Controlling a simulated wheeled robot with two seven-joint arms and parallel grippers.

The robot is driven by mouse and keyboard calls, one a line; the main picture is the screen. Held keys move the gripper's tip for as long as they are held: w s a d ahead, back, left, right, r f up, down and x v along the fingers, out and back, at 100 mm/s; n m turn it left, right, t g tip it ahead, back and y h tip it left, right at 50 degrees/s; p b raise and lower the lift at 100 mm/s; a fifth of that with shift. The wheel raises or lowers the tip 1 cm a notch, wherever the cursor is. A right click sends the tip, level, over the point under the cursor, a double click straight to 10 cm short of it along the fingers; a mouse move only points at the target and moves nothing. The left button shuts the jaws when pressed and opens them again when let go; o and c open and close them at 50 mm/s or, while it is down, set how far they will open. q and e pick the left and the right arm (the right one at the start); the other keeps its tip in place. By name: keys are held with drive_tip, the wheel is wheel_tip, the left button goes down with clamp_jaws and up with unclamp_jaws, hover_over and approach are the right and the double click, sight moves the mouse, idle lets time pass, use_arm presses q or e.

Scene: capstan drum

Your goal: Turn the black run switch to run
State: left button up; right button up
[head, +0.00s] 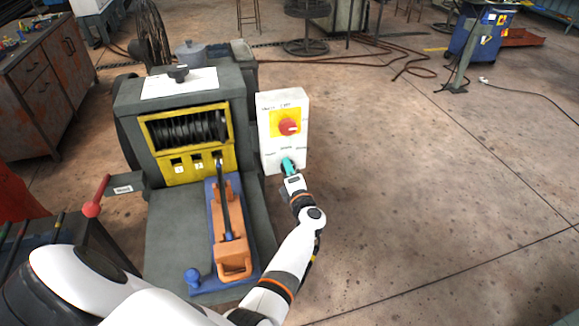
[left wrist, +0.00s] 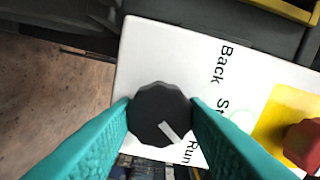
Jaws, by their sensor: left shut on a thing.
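The black run switch (left wrist: 158,113) is a round, faceted knob with a white pointer mark on a white panel. In the left wrist view the pointer slants down and right, toward the "Run" label (left wrist: 190,152); "Back" (left wrist: 222,62) and a partly covered "St…" label are further off. My left gripper (head: 288,165) is at the lower part of the white control box (head: 268,143). Its teal fingers (left wrist: 160,118) are shut on the knob, one on each side. In the head view the knob is hidden by the gripper. My right gripper is in neither view.
A red knob (head: 289,126) on a yellow plate sits above the switch. Left of the box stands the grey capstan machine (head: 130,107) with a yellow-framed drum window, a red-knobbed lever (head: 92,209) and an orange handle piece (head: 233,262) on a blue base. The floor to the right is clear.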

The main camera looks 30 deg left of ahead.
use_arm(q)
drive_tip(key=shift+r+m+p, duration=0.1)
drive_tip(key=shift+m+p, duration=0.45)
drive_tip(key=shift+m, duration=0.55)
drive_tip(key=o, duration=1)
